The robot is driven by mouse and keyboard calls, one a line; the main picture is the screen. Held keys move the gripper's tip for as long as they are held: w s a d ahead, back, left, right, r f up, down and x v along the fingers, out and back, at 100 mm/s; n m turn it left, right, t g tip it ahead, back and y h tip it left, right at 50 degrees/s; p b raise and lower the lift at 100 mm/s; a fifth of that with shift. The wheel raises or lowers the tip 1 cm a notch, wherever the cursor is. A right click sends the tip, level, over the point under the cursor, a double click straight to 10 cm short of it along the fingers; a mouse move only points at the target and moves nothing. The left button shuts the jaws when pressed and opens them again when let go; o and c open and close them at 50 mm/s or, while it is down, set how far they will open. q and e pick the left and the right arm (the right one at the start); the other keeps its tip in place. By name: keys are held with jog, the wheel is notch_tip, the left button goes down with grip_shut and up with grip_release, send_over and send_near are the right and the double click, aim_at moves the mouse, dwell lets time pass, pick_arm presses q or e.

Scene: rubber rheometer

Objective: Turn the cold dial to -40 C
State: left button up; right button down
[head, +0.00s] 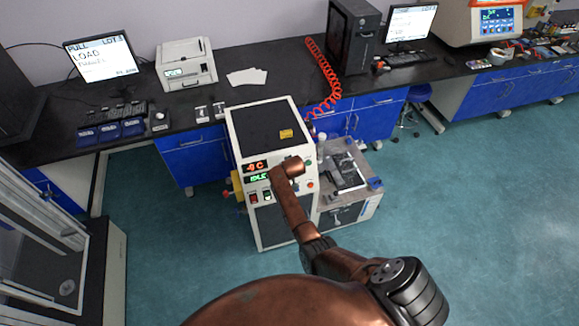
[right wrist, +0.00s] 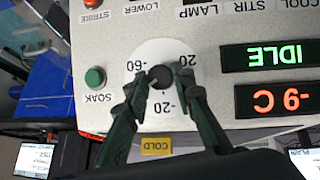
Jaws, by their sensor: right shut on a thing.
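The cold dial (right wrist: 160,77) is a dark round knob on a white scale disc marked -60, -20 and 20, seen upside down in the right wrist view. My right gripper (right wrist: 163,83) is shut on the knob, one dark finger on each side. I cannot tell exactly where the dial's pointer stands. The red display (right wrist: 264,101) reads -9 C, and the green display (right wrist: 275,57) reads IDLE. In the head view my right arm reaches the front panel of the white tester (head: 268,140) and hides the dial. My left gripper is not in view.
A green SOAK button (right wrist: 95,77) sits beside the dial, and a red STRIKE button (right wrist: 92,3) is nearby. A yellow COLD label (right wrist: 156,146) is at the panel edge. A metal fixture (head: 346,173) stands right of the tester. The teal floor (head: 450,220) on the right is clear.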

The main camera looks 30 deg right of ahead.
jog(key=shift+s+f+m, duration=0.15)
jog(key=shift+m, duration=0.25)
jog(key=shift+f+y+p, duration=0.1)
jog(key=shift+y+p, duration=0.2)
jog(key=c, duration=1.7)
grip_release()
jog(key=shift+o, duration=0.2)
jog(key=shift+r, duration=0.2)
jog(key=shift+r, duration=0.1)
jog(key=v, duration=1.1)
jog(key=shift+s+r, duration=0.2)
jog(key=shift+r, duration=0.1)
jog(key=shift+a, duration=0.1)
